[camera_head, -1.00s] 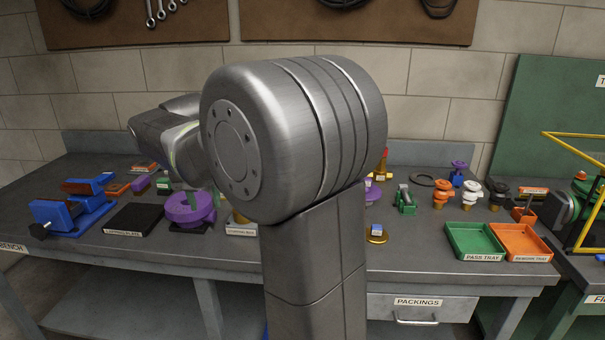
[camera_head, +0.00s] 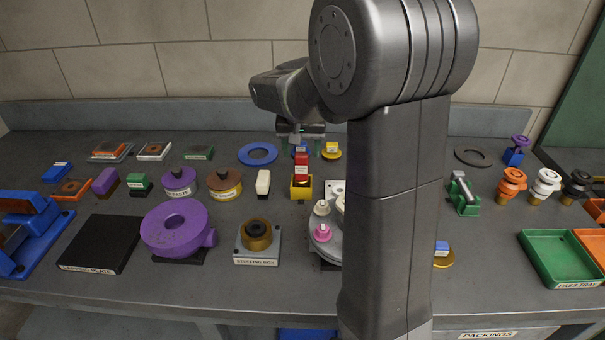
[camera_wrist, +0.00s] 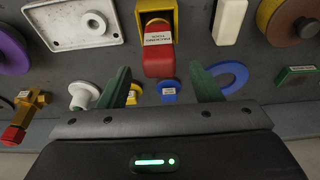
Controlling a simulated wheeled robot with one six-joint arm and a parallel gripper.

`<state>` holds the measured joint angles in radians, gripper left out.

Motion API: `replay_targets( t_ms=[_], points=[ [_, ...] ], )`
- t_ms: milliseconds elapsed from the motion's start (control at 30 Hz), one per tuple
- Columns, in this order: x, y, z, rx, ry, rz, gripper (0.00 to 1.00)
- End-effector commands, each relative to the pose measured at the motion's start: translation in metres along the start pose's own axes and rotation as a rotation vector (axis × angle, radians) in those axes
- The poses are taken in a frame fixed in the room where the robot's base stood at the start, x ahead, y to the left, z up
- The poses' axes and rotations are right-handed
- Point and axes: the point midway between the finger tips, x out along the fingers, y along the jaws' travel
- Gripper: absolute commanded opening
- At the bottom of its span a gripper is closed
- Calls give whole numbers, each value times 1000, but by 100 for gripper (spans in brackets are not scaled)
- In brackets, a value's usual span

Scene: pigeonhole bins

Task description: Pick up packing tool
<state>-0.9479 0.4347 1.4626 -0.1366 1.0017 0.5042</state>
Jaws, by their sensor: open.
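The packing tool (camera_head: 301,164) has a red top and stands in a yellow holder (camera_head: 300,190) near the middle of the bench. In the wrist view the packing tool (camera_wrist: 158,58) shows red with a white label, ahead of the fingers and roughly centred between them. My gripper (camera_head: 300,142) is at the back of the bench, just behind the tool in the picture. In the wrist view my gripper (camera_wrist: 160,74) has two green fingers spread wide, with nothing held between them.
A blue ring (camera_head: 258,153) lies behind to the left. My arm hides part of the bench right of the tool. A green tray (camera_head: 562,258) sits at right.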

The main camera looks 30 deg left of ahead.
Motion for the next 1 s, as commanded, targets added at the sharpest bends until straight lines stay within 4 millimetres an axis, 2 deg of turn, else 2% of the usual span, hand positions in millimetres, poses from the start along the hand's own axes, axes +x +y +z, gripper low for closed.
replay_targets(
  t_ms=[200,300,567,800,1000],
  points=[
    [34,2,4,0,-5,2,58],
    [42,1,3,0,-3,2,58],
    [44,1,3,0,-1,1,58],
    [44,1,3,0,-1,1,11],
    [43,1,3,0,0,0,10]
  ],
)
